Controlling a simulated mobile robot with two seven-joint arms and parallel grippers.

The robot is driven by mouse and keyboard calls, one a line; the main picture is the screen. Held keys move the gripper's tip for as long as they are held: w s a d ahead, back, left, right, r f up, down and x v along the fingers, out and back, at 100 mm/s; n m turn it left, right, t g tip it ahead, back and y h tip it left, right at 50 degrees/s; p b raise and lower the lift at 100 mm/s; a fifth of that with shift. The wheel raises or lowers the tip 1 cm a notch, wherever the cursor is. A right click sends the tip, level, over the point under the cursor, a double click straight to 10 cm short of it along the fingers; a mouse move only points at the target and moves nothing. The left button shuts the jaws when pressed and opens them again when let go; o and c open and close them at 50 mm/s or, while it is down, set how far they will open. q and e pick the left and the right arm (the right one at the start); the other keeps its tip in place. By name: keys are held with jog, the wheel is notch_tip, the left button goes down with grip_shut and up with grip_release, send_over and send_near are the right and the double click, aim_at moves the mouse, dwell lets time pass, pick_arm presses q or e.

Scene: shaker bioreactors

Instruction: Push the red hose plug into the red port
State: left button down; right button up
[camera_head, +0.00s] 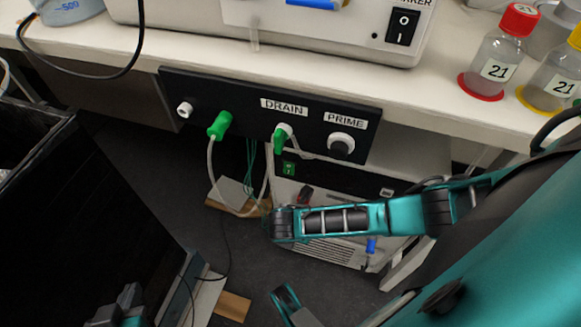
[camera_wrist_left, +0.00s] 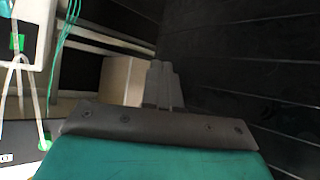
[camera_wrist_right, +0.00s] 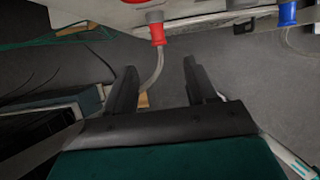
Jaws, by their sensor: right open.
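The red hose plug (camera_wrist_right: 157,33) shows in the right wrist view near the top, upright under a pale grey fitting (camera_wrist_right: 154,16). A pale hose hangs from it. I cannot tell how far plug and fitting are joined, or whether this fitting is the red port. A bit of red at the top edge is cut off. My right gripper (camera_wrist_right: 157,68) is open and empty, its fingers pointing toward the plug, which lies beyond the gap. My left gripper (camera_head: 128,298) is low at the left in the head view. Its fingers are together in the left wrist view (camera_wrist_left: 162,85), with nothing visible between them.
A dark panel (camera_head: 255,112) under the bench edge holds green plugs (camera_head: 219,125) and DRAIN and PRIME labels. A blue plug (camera_wrist_right: 287,14) is right of the red one. A black bin (camera_head: 70,210) fills the left. Bottles (camera_head: 497,60) stand on the bench.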

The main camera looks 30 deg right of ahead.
pick_arm(q)
jog(key=shift+w+d+f+b, duration=0.35)
jog(key=shift+f+b, duration=0.35)
jog(key=shift+b, duration=0.45)
jog(key=shift+w+d+f+b, duration=0.1)
jog(key=shift+d+f+b, duration=0.5)
jog(key=shift+b, duration=0.55)
pick_arm(e)
jog(key=x, duration=0.9)
jog(key=shift+f, duration=0.2)
pick_arm(q)
jog(key=shift+a+h, duration=0.15)
jog(key=shift+h, duration=0.15)
pick_arm(e)
grip_shut()
pick_arm(q)
jog(key=shift+a+f, duration=0.1)
jog(key=shift+a, duration=0.05)
pick_arm(e)
jog(key=shift+s+a, duration=0.15)
jog(key=shift+a, duration=0.1)
pick_arm(q)
jog(key=shift+r+p, duration=0.25)
jog(key=shift+p, duration=0.1)
pick_arm(e)
jog(key=shift+s+a, duration=0.25)
jog(key=shift+a, duration=0.05)
